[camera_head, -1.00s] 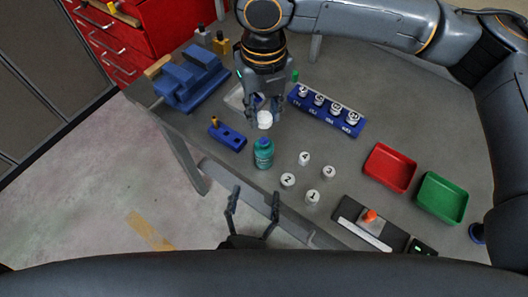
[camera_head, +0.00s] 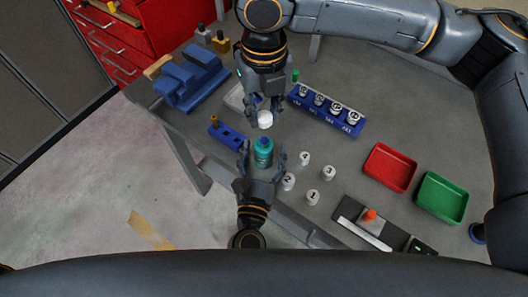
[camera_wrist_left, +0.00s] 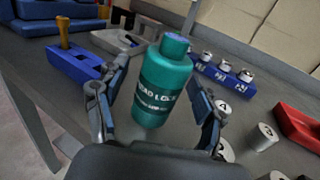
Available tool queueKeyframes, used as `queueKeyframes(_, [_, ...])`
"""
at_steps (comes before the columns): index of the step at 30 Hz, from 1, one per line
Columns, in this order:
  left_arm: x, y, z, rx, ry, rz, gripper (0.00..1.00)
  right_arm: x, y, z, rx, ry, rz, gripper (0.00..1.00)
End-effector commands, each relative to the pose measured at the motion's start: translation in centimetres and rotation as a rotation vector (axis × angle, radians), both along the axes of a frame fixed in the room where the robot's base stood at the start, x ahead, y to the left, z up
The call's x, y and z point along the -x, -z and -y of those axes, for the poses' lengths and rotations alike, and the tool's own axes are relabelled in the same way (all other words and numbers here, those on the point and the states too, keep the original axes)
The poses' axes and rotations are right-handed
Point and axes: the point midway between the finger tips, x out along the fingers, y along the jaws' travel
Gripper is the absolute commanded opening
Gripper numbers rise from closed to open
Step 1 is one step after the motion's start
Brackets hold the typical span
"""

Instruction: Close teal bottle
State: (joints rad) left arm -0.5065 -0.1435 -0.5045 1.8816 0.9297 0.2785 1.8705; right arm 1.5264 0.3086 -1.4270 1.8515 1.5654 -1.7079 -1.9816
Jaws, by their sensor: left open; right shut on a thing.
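The teal bottle (camera_head: 263,152) stands upright on the grey table near its front edge. Its neck shows blue on top, with no cap on it, in the left wrist view (camera_wrist_left: 163,85). My left gripper (camera_head: 259,160) is open, with its fingers on either side of the bottle; I cannot tell whether they touch it. It also shows in the left wrist view (camera_wrist_left: 158,108). My right gripper (camera_head: 265,110) points down from above, shut on a white cap (camera_head: 265,120). The cap is just behind and above the bottle in the head view.
A blue block with a peg (camera_head: 227,134) lies left of the bottle. Numbered white weights (camera_head: 313,197) stand to its right. A blue rack (camera_head: 327,111), a red tray (camera_head: 390,167), a green tray (camera_head: 442,198) and a blue vise (camera_head: 190,79) are also on the table.

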Motion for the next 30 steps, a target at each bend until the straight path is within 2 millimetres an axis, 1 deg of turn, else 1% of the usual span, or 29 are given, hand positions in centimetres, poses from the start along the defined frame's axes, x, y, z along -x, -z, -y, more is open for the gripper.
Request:
queueKeyframes(4, [0.0, 0.0, 0.0, 0.0, 0.0, 0.0, 0.69, 0.0, 0.0, 0.0, 0.0, 0.0, 0.0, 0.2])
queueKeyframes(5, [0.0, 0.0, 0.0, 0.0, 0.0, 0.0, 0.67, 0.0, 0.0, 0.0, 0.0, 0.0, 0.0, 0.2])
queueKeyframes(6, [0.0, 0.0, 0.0, 0.0, 0.0, 0.0, 0.59, 0.0, 0.0, 0.0, 0.0, 0.0, 0.0, 0.2])
queueKeyframes(8, [0.0, 0.0, 0.0, 0.0, 0.0, 0.0, 0.47, 0.0, 0.0, 0.0, 0.0, 0.0, 0.0, 0.2])
queueKeyframes(9, [0.0, 0.0, 0.0, 0.0, 0.0, 0.0, 0.39, 0.0, 0.0, 0.0, 0.0, 0.0, 0.0, 0.2])
queueKeyframes(11, [0.0, 0.0, 0.0, 0.0, 0.0, 0.0, 0.26, 0.0, 0.0, 0.0, 0.0, 0.0, 0.0, 0.2])
queueKeyframes(12, [0.0, 0.0, 0.0, 0.0, 0.0, 0.0, 0.18, 0.0, 0.0, 0.0, 0.0, 0.0, 0.0, 0.2])
queueKeyframes(15, [0.0, 0.0, 0.0, 0.0, 0.0, 0.0, 0.0, 0.0, 0.0, 0.0, 0.0, 0.0, 0.0, 0.2])
queueKeyframes(20, [0.0, 0.0, 0.0, 0.0, 0.0, 0.0, 0.0, 0.0, 0.3, 0.0, 0.0, 0.0, -0.001, 0.2])
queueKeyframes(27, [0.0, 0.0, 0.0, 0.0, 0.0, 0.0, 0.0, 0.0, 3.7, 0.0, 0.001, 0.0, -0.004, 0.2])
queueKeyframes(30, [0.0, 0.0, 0.0, 0.0, 0.0, 0.0, 0.0, 0.0, 4.7, 0.0, 0.001, 0.0, -0.003, 0.2])
